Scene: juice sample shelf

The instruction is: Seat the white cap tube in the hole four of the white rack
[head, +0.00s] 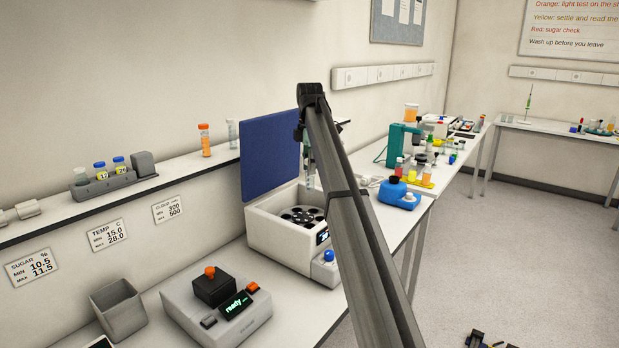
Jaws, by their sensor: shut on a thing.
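My gripper (308,165) hangs above the open white centrifuge, mostly hidden behind my own raised arm. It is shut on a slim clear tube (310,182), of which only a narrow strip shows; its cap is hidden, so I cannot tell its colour. A pale clear tube (232,134) stands upright on the wall shelf, right of an orange-capped tube (204,140). I cannot make out a white rack or its holes; my arm covers part of the bench.
The centrifuge (262,235) has its blue lid (270,155) raised and a dark rotor (302,215) inside. A grey rack (118,183) with blue-capped tubes stands on the shelf. A device reading "ready" (190,310) and a grey bin (118,312) are in front. A blue container (398,195) stands right.

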